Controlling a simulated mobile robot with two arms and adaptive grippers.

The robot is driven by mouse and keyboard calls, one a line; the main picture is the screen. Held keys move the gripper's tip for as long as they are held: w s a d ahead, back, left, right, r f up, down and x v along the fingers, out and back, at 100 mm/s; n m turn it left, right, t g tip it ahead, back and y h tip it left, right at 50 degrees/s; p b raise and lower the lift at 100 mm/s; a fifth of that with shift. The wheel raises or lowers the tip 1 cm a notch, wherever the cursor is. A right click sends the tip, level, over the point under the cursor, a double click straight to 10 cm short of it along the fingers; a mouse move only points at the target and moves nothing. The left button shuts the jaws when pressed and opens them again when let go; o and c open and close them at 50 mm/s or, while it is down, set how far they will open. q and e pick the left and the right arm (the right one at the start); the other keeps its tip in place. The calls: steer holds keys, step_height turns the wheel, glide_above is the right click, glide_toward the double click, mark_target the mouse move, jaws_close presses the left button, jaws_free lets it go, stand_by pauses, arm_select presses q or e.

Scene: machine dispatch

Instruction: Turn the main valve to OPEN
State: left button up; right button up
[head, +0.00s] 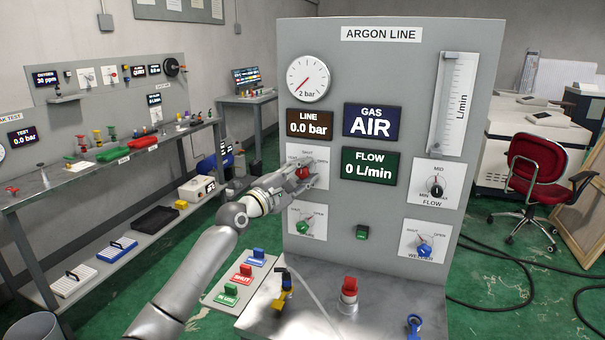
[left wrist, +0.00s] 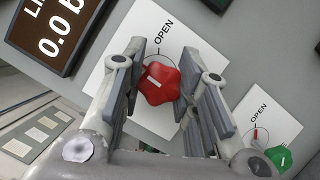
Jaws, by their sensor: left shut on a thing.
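The main valve is a red lobed knob (head: 303,173) on a white plate at the left of the grey ARGON LINE panel (head: 395,225). The plate reads SHUT at top and OPEN at right. In the left wrist view, the red knob (left wrist: 159,83) has a white mark pointing up-left, away from the OPEN label. My left gripper (head: 299,180) is shut on the knob, one finger on each side of it; it also shows in the left wrist view (left wrist: 157,88). The LINE display (head: 310,123) reads 0.0 bar. My right gripper is out of view.
A green knob (head: 303,227) sits just below, a blue knob (head: 424,250) lower right, and a black FLOW knob (head: 437,187) above that. A metal shelf (head: 320,318) with a red-capped fitting (head: 349,288) juts out below. A workbench (head: 60,178) stands at left.

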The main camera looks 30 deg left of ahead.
arm_select(q)
steer(key=shift+r+m+g+p, duration=0.1)
steer(key=shift+m+g+p, duration=0.3)
steer(key=shift+m, duration=0.7)
steer(key=m+g+p, duration=0.1)
steer(key=m+p, duration=0.1)
steer(key=shift+r+m, duration=0.1)
steer(key=shift+m, duration=0.2)
steer(key=m+g+p, duration=0.1)
steer(key=m+p, duration=0.2)
steer(key=p, duration=0.1)
steer(key=shift+m+g, duration=0.3)
steer(key=shift+f+m+g+y+p, duration=0.25)
steer(key=shift+m+y+p, duration=0.25)
steer(key=shift+m+p, duration=0.7)
steer(key=o, duration=1)
